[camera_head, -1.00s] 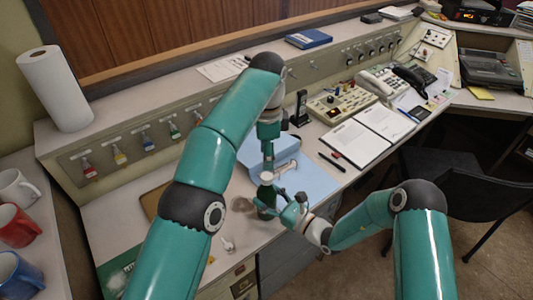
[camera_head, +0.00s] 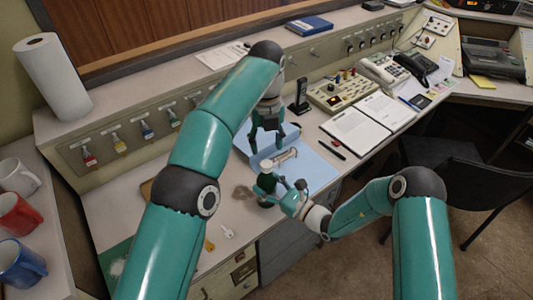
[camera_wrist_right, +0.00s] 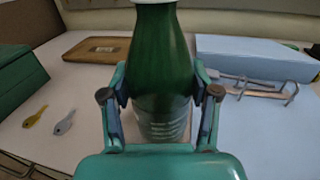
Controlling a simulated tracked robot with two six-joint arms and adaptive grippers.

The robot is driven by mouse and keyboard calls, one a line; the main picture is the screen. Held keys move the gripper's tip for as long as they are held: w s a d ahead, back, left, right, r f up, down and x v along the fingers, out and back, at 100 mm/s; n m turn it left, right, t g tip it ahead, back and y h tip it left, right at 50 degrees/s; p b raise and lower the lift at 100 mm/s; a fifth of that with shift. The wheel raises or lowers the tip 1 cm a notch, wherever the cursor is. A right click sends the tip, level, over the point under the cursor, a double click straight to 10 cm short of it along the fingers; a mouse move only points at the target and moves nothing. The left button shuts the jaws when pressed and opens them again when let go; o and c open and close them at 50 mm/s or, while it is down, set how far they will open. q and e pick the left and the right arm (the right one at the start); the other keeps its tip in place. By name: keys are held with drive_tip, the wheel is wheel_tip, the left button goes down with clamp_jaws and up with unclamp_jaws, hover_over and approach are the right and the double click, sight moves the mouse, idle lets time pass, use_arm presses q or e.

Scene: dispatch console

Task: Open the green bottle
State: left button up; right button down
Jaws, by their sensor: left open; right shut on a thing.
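The green bottle (camera_head: 267,182) stands upright near the front edge of the desk, with a pale cap or rim (camera_head: 266,164) at its top. It also fills the middle of the right wrist view (camera_wrist_right: 160,60), where its top is cut off by the frame. My right gripper (camera_head: 283,195) is shut on the bottle's body, one finger on each side. My left gripper (camera_head: 266,146) is open and empty, pointing down just above the bottle top and apart from it.
Beside the bottle lie a light-blue mat (camera_head: 312,173), a blue box (camera_wrist_right: 255,57) and a metal bracket-like item (camera_wrist_right: 262,87). A brown tray (camera_wrist_right: 97,47) and two small keys (camera_wrist_right: 64,122) lie left. Mugs (camera_head: 17,215) stand far left; an open binder (camera_head: 356,132) lies right.

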sight(266, 164)
use_arm(q)
wheel_tip(266, 164, down, 7)
drive_tip(key=shift+f, duration=0.2)
idle(0.3)
